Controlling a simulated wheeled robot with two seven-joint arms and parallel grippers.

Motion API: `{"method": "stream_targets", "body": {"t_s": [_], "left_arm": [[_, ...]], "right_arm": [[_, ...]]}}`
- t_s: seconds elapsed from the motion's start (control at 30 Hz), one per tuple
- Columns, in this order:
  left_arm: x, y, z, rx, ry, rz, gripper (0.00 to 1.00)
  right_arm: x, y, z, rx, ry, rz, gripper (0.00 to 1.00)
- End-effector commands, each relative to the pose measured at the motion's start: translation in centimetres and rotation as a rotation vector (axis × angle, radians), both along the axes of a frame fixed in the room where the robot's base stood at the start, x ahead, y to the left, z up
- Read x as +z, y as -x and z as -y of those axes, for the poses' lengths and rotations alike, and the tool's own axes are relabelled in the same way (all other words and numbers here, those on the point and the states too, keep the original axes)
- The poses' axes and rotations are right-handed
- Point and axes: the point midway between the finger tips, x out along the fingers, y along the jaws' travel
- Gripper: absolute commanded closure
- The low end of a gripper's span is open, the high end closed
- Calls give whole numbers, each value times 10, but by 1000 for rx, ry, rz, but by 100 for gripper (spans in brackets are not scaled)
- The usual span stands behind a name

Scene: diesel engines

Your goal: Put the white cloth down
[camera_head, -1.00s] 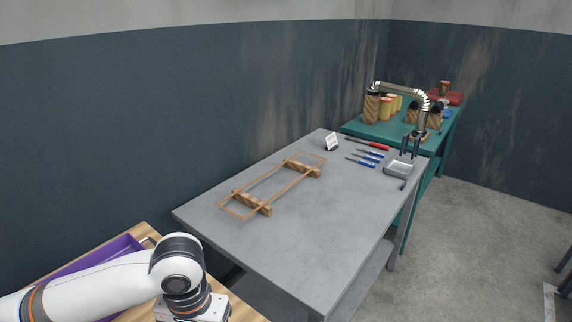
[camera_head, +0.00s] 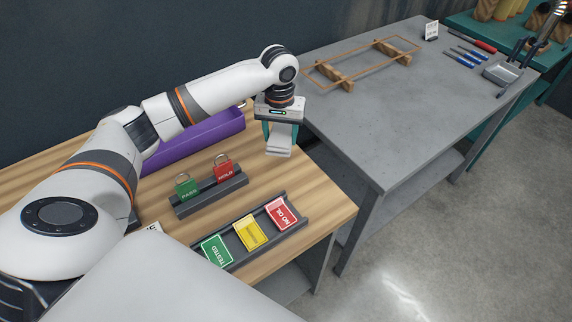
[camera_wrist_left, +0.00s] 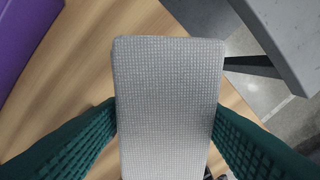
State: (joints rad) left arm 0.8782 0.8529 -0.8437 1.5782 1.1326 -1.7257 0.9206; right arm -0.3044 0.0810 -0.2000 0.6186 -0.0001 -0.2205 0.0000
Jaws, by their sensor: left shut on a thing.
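My left gripper (camera_head: 281,128) points down over the right part of the wooden table, near its back right edge. It is shut on the white cloth (camera_head: 280,138), a pale folded block with a woven texture. In the left wrist view the cloth (camera_wrist_left: 168,100) sits between two green ribbed fingers (camera_wrist_left: 168,130), with the wood below it. I cannot tell whether the cloth touches the table. My right gripper is not in view.
The wooden table (camera_head: 325,190) holds a purple bin (camera_head: 195,143), a rack with green and red padlock tags (camera_head: 208,193), and a tray of coloured cards (camera_head: 291,228). A grey metal table (camera_head: 390,115) with a wooden frame (camera_head: 365,62) stands to the right, beyond a gap.

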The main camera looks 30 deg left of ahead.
Motion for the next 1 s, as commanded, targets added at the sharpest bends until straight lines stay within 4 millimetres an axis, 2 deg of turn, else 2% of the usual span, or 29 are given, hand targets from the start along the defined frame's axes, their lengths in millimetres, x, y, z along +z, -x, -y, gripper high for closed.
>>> {"method": "stream_targets", "body": {"t_s": [0.2,0.37,0.6,1.0], "left_arm": [[-40,1,0,-2,-1,-5,62],[-55,1,0,-1,1,-3,62],[-86,1,0,-2,-1,-3,62],[-91,1,1,-2,0,-2,62]], "right_arm": [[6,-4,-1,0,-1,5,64],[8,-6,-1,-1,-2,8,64],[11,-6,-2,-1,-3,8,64],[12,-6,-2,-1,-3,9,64]]}}
